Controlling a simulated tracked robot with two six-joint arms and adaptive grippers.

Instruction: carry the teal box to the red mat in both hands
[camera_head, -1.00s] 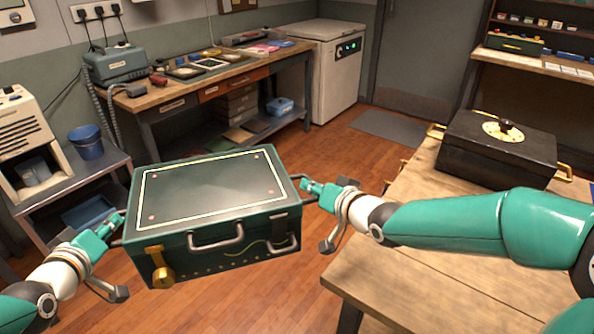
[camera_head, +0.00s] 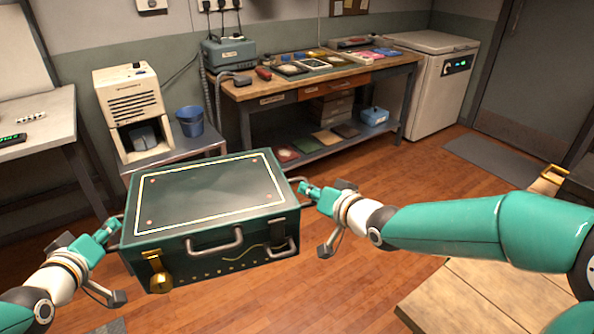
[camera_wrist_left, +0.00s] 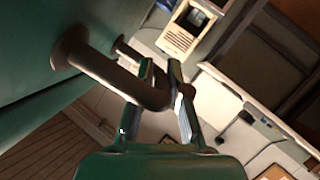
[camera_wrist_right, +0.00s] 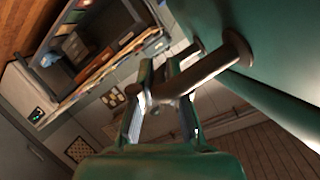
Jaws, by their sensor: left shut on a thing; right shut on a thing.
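The teal box (camera_head: 205,192) is a dark green-teal case with a pale line around its lid, a front handle and a brass padlock. It hangs level in the air between my arms. My left gripper (camera_head: 112,226) is shut on the handle at its left end; the left wrist view shows the fingers (camera_wrist_left: 160,95) around that grey bar. My right gripper (camera_head: 306,188) is shut on the handle at its right end, and the right wrist view shows those fingers (camera_wrist_right: 155,95) around it. No red mat shows in the head view.
A wooden table (camera_head: 490,305) is at the lower right. A workbench (camera_head: 300,85) with trays stands at the back, beside a white chest (camera_head: 440,85). A small metal stand (camera_head: 170,152) with a blue bucket (camera_head: 190,121) is behind the box. The wood floor (camera_head: 370,205) is open between them.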

